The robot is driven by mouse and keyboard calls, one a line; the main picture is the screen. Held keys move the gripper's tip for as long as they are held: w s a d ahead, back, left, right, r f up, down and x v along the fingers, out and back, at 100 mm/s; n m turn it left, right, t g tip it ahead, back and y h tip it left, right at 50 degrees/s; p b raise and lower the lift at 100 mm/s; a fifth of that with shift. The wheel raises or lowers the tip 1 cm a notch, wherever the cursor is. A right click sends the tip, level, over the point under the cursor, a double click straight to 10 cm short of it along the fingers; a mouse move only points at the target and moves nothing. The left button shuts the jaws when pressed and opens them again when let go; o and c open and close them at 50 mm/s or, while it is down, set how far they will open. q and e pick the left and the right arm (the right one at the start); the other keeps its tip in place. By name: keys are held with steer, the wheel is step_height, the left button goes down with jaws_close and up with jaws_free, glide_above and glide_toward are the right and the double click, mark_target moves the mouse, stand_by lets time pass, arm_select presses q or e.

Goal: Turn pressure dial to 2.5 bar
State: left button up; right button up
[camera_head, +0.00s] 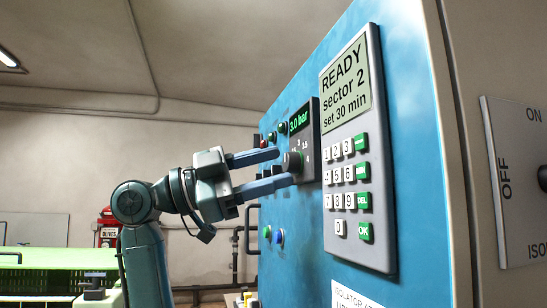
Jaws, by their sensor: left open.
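The pressure dial (292,162) is a dark round knob on a black panel on the blue cabinet face. The small green display (299,121) above it reads 3.0 bar. Scale numbers around the dial are partly visible. My left gripper (278,167) comes in from the left. Its two blue fingers are apart, one above and one below, with the tips close to the dial. I cannot tell whether they touch it. My right gripper is not in view.
A keypad panel (376,235) with a READY, sector 2, set 30 min screen (345,90) is right of the dial. An OFF/ON isolator plate (515,150) is at the far right. Blue and green buttons (278,237) sit below. A green crate (50,257) stands at left.

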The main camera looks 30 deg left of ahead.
arm_select(q)
steer(key=shift+w+d+r, duration=0.1)
steer(key=shift+w+d, duration=0.3)
steer(key=c, duration=1)
